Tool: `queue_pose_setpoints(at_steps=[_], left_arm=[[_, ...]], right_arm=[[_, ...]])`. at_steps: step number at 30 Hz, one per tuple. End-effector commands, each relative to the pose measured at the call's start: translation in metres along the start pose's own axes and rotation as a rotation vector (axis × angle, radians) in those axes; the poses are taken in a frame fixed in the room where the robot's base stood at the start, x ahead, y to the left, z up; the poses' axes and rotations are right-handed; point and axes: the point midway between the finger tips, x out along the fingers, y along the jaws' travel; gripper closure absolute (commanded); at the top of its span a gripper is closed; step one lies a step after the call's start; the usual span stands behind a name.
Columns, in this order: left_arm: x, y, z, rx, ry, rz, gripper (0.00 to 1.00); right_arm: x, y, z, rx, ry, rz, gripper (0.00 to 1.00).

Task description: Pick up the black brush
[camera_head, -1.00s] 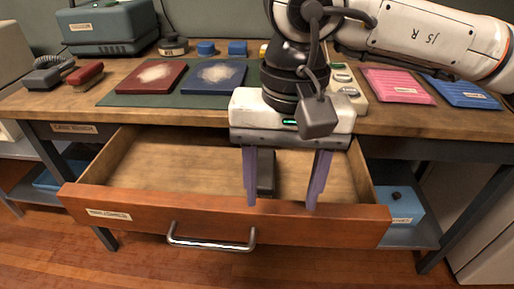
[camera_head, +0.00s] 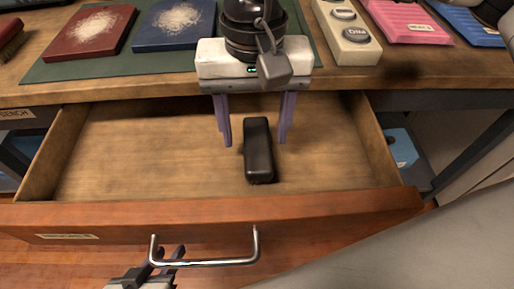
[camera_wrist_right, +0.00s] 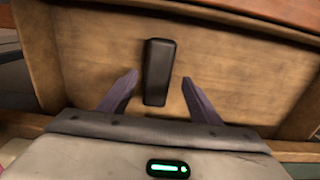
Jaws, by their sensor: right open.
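The black brush (camera_head: 258,155) lies in the open wooden drawer (camera_head: 120,165), its long side running front to back. In the right wrist view the brush (camera_wrist_right: 158,72) is a dark block, its near end between the fingertips. My right gripper (camera_head: 254,143) is open and empty, its purple fingers apart on either side of the brush's far part. I see no contact with the brush. My left gripper (camera_head: 168,254) is at the bottom edge, by the left end of the metal drawer handle (camera_head: 210,263); its grip is unclear.
The workbench (camera_head: 110,92) above the drawer holds a red pad (camera_head: 90,32), a blue pad (camera_head: 174,25) and a button box (camera_head: 345,30). The drawer front (camera_head: 320,222) and side walls border the brush's space. The drawer floor left of the brush is clear.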

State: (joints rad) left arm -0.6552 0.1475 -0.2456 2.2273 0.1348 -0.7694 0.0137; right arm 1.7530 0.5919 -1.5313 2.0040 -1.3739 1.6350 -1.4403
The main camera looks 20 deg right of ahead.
Motion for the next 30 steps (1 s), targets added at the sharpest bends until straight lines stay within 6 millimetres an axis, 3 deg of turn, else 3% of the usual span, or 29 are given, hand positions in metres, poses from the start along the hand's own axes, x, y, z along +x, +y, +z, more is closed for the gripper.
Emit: queue_pose_setpoints(at_steps=[6,15,17,24,30], left_arm=[[0.009,0.003,0.002,0.016,-0.026,0.019,0.69],[0.009,0.004,0.003,0.019,-0.035,0.023,0.69],[0.009,0.004,0.002,0.019,-0.034,0.023,0.69],[0.009,0.004,0.002,0.019,-0.034,0.022,0.69],[0.009,0.004,0.002,0.018,-0.034,0.022,0.69]], right_arm=[[0.034,0.004,0.000,-0.001,-0.002,0.001,0.42],[0.038,0.004,0.000,-0.001,-0.001,-0.001,0.42],[0.038,0.004,0.000,0.000,-0.001,-0.001,0.49],[0.038,0.004,0.000,0.000,-0.001,-0.001,0.89],[0.037,0.004,0.000,0.000,-0.001,-0.001,0.89]])
